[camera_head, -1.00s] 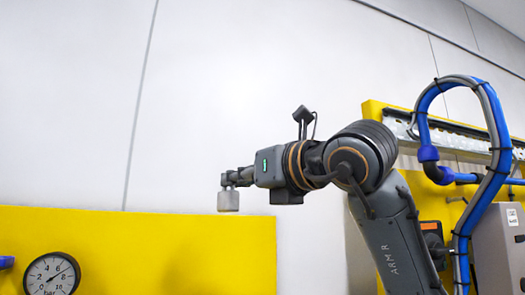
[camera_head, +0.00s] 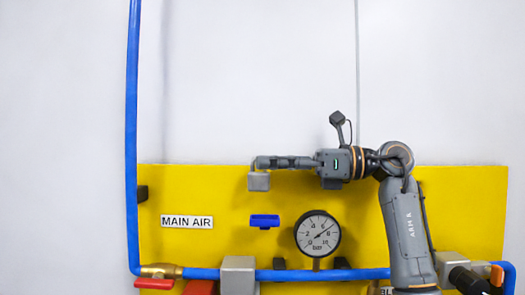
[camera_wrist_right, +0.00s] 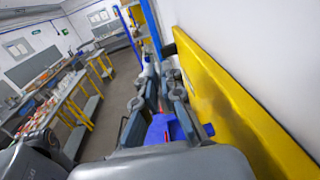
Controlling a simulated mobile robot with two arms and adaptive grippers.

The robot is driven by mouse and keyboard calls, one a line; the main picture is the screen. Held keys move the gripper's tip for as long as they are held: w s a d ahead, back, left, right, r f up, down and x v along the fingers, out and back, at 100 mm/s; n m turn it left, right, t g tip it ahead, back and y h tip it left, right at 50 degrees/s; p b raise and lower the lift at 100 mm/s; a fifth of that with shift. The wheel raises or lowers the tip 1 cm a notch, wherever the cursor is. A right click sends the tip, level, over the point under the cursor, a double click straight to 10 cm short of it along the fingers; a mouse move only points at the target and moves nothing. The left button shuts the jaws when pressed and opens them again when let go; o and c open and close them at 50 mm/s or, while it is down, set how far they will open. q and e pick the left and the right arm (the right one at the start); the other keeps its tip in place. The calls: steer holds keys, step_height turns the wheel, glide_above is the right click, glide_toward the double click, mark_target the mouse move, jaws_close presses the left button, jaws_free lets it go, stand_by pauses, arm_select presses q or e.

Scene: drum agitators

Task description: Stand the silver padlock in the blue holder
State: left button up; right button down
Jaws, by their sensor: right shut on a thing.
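The silver padlock (camera_head: 259,181) hangs from the fingertips of my right gripper (camera_head: 258,163), body down, in front of the yellow panel. The gripper is shut on its top, so the shackle is mostly hidden. The blue holder (camera_head: 265,221) is fixed to the panel below the padlock, with a clear gap between them. In the right wrist view the fingers of my right gripper (camera_wrist_right: 158,78) reach away from the camera, and a blue part shows beneath them, probably the holder (camera_wrist_right: 168,128). The padlock cannot be made out there. My left gripper is not in view.
A pressure gauge (camera_head: 318,233) stands right of the holder, above a blue air pipe (camera_head: 215,274). A MAIN AIR label (camera_head: 186,221) is at the left, near a vertical blue pipe (camera_head: 132,130). The wall above the yellow panel (camera_head: 215,190) is bare.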

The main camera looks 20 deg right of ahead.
steer(key=f, duration=0.1)
steer(key=d+f+b, duration=0.1)
steer(key=f+b, duration=0.1)
steer(key=shift+s+d+f, duration=0.1)
steer(key=shift+s+d, duration=0.05)
steer(key=shift+s, duration=0.2)
steer(key=shift+w+a+f+b, duration=0.2)
steer(key=shift+a+f+b, duration=0.1)
steer(key=shift+f, duration=0.25)
steer(key=shift+d+f, duration=0.1)
steer(key=shift+s+d, duration=0.15)
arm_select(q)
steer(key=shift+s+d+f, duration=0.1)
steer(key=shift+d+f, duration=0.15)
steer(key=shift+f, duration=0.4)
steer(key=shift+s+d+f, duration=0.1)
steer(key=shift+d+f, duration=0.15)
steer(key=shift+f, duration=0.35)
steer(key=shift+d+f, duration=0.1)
arm_select(e)
steer(key=shift+a+f, duration=0.1)
steer(key=shift+a, duration=0.1)
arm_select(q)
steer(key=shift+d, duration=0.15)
arm_select(e)
steer(key=shift+f, duration=0.1)
